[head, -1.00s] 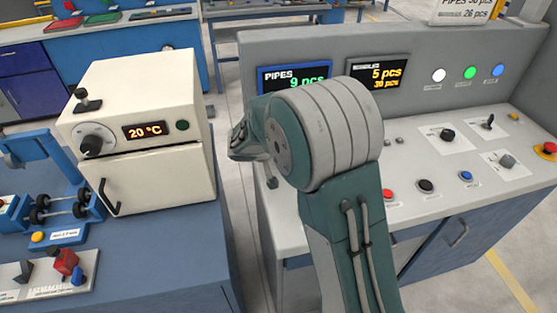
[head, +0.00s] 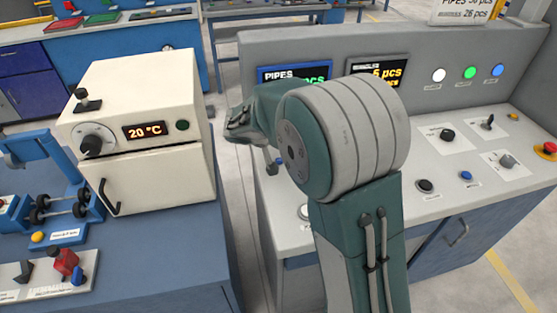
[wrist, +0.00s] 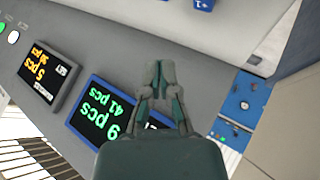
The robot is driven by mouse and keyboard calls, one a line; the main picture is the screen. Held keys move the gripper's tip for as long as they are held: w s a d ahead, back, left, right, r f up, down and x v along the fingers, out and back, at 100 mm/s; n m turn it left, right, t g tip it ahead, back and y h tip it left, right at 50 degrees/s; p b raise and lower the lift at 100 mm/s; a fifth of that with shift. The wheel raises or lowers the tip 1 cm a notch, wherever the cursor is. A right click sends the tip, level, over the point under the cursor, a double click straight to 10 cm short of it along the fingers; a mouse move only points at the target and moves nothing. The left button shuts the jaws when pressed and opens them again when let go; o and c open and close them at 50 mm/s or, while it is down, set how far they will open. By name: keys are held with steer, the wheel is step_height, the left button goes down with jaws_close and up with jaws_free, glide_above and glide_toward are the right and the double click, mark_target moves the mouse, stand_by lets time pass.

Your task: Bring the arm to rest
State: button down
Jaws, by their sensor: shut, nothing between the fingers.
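My gripper (wrist: 159,75) shows in the wrist view with its two fingers together and nothing between them. It hangs in the air in front of the grey control console. In the head view my arm rises in front of the console, and its large round joint covers part of the displays. The pipes display (head: 295,75) and the second display with yellow digits (head: 376,72) stand on the console's back panel. In the wrist view the pipes display (wrist: 107,113) lies beside and partly behind the gripper.
A cream oven (head: 140,135) reading 20 °C stands on the blue bench (head: 170,260) at the left. The console top (head: 440,190) carries several buttons and switches close to my arm. A narrow floor gap (head: 235,190) lies between bench and console.

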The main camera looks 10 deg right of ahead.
stand_by(0.7)
steer(key=s+d+r+g+y, duration=0.1)
steer(key=s+d+r, duration=0.2)
steer(key=s+r, duration=0.4)
steer(key=s+a+r+y, duration=0.1)
steer(key=s+r+y, duration=0.1)
steer(key=s, duration=1.1)
steer(key=s+a+r+y, duration=0.1)
steer(key=s+r+y, duration=0.1)
steer(key=s, duration=1)
steer(key=shift+s+a+n+y, duration=0.3)
steer(key=shift+s+a+y, duration=0.05)
steer(key=shift+y, duration=0.55)
